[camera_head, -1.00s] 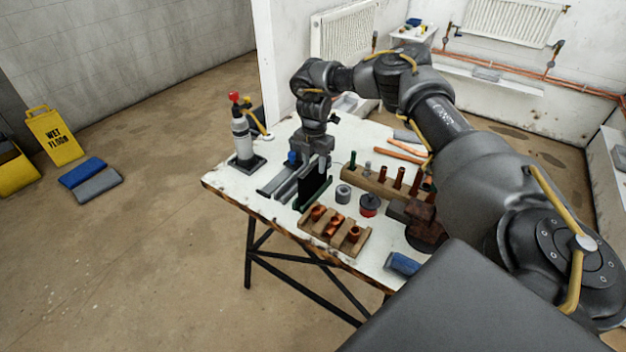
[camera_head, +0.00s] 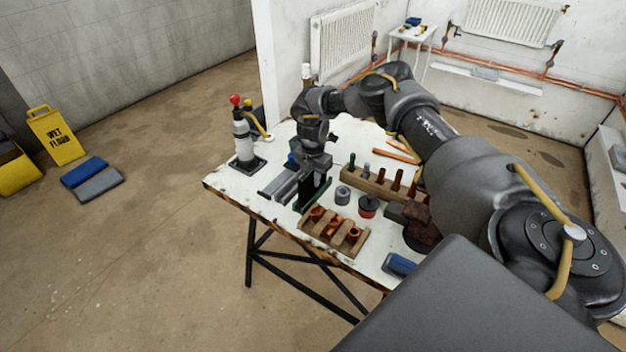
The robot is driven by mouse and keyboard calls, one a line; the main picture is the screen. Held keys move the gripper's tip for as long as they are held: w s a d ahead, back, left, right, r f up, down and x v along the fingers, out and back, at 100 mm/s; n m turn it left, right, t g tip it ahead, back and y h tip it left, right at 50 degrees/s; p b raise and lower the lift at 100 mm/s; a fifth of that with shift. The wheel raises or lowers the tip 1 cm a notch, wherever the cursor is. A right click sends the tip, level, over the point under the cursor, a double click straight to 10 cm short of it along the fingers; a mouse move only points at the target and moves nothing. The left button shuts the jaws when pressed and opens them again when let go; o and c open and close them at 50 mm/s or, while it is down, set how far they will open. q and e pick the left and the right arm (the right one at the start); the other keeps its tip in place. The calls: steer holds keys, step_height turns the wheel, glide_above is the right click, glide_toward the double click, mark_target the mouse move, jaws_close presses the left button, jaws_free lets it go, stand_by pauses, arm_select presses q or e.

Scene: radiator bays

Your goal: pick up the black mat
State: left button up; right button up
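The black mat (camera_head: 316,192) seems to be the dark upright panel standing in a green-edged holder on the white table. My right gripper (camera_head: 313,176) points down at the mat's upper part, which it partly hides. Its fingers are dark against the mat, so I cannot tell whether they are open around it or shut on it. My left gripper is not in view.
Grey bars (camera_head: 282,181) lie just left of the mat. A wooden block with copper fittings (camera_head: 334,233), a grey ring (camera_head: 342,195) and a red-and-black tin (camera_head: 368,206) stand close by. A torch bottle (camera_head: 243,140) stands at the table's left corner.

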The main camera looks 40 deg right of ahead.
jaws_close()
steer(key=shift+r, duration=0.2)
steer(key=s+a+r+b, duration=0.4)
steer(key=s+a+r, duration=0.3)
steer(key=a+r, duration=0.5)
steer(key=shift+r+b, duration=0.35)
